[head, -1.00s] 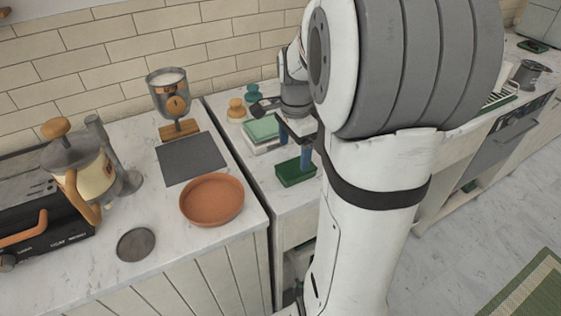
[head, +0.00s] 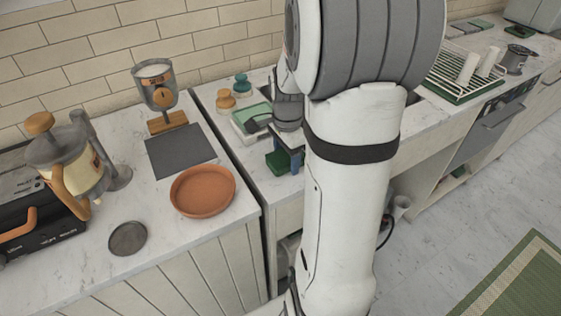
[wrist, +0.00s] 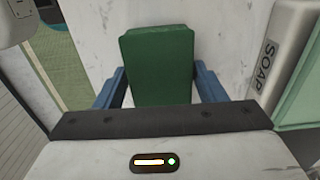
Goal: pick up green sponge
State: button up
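The green sponge (wrist: 158,62) is a dark green block lying on the marble counter. In the wrist view it sits between the two blue fingers of my gripper (wrist: 160,88), with a narrow gap visible on each side. My gripper is open around it. In the head view the sponge (head: 279,162) is partly hidden by my gripper (head: 290,163), which points down over it.
A white box marked SOAP (wrist: 283,50) stands close at the right in the wrist view. Orange (head: 226,100) and teal (head: 242,84) bottles stand behind on the counter. An orange dish (head: 203,191) and a dark slab (head: 180,151) lie on the left counter.

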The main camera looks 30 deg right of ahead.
aim_at(286, 155)
jog(key=c, duration=0.6)
jog(key=shift+r, duration=0.1)
notch_tip(286, 155, up, 10)
jog(key=shift+f, duration=0.1)
